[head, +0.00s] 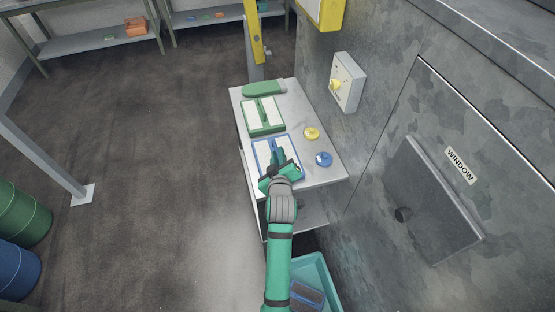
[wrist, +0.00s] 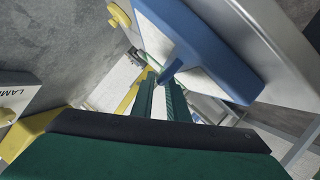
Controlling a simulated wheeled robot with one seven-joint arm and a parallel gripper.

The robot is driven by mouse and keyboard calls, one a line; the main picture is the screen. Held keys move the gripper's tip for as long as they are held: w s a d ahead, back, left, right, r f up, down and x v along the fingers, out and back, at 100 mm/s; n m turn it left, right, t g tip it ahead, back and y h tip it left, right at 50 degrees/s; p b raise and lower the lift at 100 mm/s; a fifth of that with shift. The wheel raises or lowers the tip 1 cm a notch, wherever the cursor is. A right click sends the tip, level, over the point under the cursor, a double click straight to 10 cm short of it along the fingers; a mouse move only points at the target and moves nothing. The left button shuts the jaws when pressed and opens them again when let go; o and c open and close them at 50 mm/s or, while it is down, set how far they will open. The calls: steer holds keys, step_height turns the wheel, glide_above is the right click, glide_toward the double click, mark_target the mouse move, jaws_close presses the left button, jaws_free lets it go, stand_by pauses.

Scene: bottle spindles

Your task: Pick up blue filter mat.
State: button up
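The blue filter mat (head: 258,153) lies on the white table top, a pale panel in a blue frame with a raised blue ridge across its middle. My gripper (head: 278,168) is over its near part and hides some of it. In the wrist view the blue mat (wrist: 215,45) fills the upper right, with its ridge close to the tips of my fingers (wrist: 161,92). A narrow gap shows between the fingers, so my gripper looks open. I cannot tell whether the fingers touch the ridge.
A green-framed mat (head: 263,129) lies just behind the blue one, with a green object (head: 263,88) beyond it. A yellow knob (head: 312,133) and a blue knob (head: 323,159) sit at right. A teal bin (head: 323,278) stands below.

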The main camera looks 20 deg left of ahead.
steer(key=shift+x, duration=1.4)
steer(key=shift+a+r, duration=0.1)
steer(key=shift+c, duration=0.6)
jaws_close()
